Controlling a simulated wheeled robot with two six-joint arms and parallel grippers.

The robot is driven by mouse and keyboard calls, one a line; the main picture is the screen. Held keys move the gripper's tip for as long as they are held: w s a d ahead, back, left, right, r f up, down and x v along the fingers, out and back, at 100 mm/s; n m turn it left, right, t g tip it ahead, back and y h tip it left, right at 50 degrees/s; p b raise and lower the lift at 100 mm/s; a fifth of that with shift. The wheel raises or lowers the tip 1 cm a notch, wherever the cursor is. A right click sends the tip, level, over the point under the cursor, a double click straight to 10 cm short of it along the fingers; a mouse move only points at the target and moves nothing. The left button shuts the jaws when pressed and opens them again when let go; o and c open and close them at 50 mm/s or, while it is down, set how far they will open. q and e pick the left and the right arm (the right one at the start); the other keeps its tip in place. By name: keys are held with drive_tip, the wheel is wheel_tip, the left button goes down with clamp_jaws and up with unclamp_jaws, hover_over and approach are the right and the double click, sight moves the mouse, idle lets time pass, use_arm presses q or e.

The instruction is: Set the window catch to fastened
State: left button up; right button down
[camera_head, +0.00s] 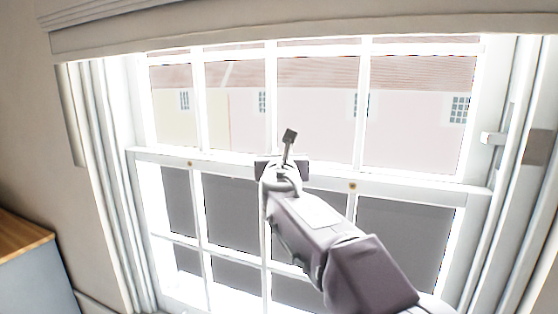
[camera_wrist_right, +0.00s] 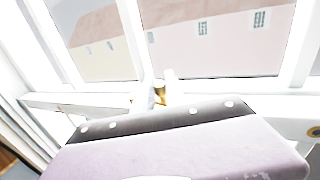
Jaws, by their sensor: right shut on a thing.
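The sash window (camera_head: 310,174) fills the middle of the head view. My right gripper (camera_head: 283,168) reaches up from the lower right to the meeting rail, near the middle of the window. The window catch, a small brass piece (camera_wrist_right: 160,93), shows in the right wrist view just beyond the gripper's edge, at the rail. The right gripper is shut on it. Most of the catch is hidden behind the gripper, so I cannot tell which way its lever points. My left gripper is not in view.
Small brass fittings sit on the rail to the left (camera_head: 190,163) and right (camera_head: 352,186) of the gripper. A wood-topped cabinet (camera_head: 22,238) stands at the lower left. White window frame and trim line both sides. A pale bracket (camera_head: 493,138) juts out at the right.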

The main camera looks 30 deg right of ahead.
drive_tip(key=shift+w+d+n+t+y, duration=0.2)
drive_tip(key=shift+n+t+y, duration=0.1)
drive_tip(key=shift+n+y, duration=0.25)
drive_tip(key=shift+w+d+n+t+y, duration=0.1)
drive_tip(key=shift+d+n+t+y, duration=0.25)
drive_tip(key=shift+y, duration=0.45)
drive_tip(key=shift+w+d+n+t+y, duration=0.1)
drive_tip(key=shift+n+t+y, duration=0.15)
drive_tip(key=shift+n+y, duration=0.35)
drive_tip(key=shift+y, duration=0.25)
drive_tip(key=c, duration=1.5)
unclamp_jaws()
drive_tip(key=shift+c, duration=0.2)
drive_tip(key=shift+o, duration=0.9)
drive_tip(key=shift+w, duration=0.15)
